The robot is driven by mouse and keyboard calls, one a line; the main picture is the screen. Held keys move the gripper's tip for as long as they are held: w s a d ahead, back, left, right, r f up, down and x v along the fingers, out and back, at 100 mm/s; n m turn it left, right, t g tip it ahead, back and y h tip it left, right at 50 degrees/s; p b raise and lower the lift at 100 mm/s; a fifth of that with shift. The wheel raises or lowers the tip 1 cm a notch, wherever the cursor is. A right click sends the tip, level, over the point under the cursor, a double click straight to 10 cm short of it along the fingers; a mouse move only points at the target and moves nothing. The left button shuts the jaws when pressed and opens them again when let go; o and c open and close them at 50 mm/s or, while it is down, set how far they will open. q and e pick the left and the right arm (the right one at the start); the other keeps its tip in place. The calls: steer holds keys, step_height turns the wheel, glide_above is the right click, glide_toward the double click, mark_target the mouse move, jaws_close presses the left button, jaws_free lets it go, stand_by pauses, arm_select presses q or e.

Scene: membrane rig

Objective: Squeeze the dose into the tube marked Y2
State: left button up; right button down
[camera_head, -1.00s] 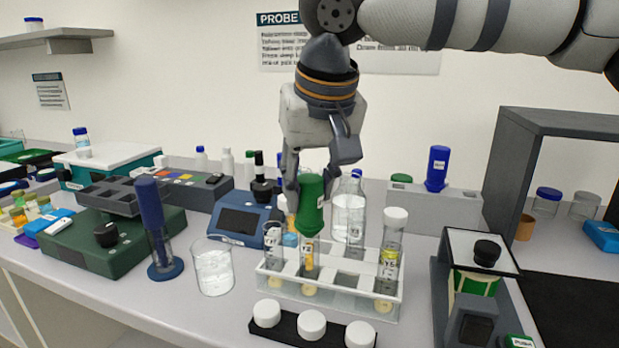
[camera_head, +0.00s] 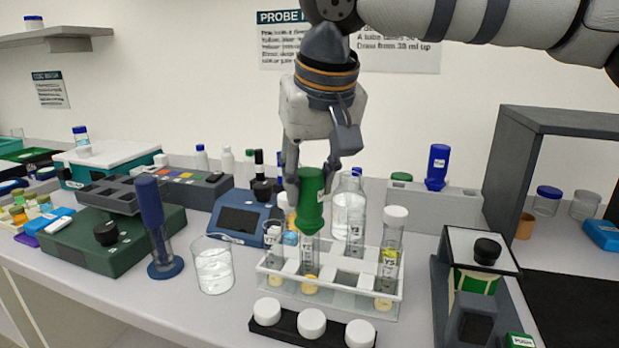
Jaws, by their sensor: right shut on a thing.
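My right gripper (camera_head: 313,184) comes down from above, its fingers shut around the top of a green squeeze bulb (camera_head: 311,212). The bulb is upright, directly over a tube (camera_head: 308,256) in the front row of a clear white rack (camera_head: 335,293); I cannot tell whether its lower end is inside. That tube's label is not readable. Another tube (camera_head: 273,243) stands to its left, and one (camera_head: 355,232) behind to the right. A white-capped tube with a yellow label (camera_head: 389,259) stands at the right. I cannot make out which tube reads Y2. My left gripper is not in view.
Several white caps (camera_head: 312,323) sit on a black strip before the rack.

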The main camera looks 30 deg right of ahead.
step_height(320, 180, up, 10)
steer(key=shift+r, duration=0.1)
stand_by(0.5)
stand_by(0.4)
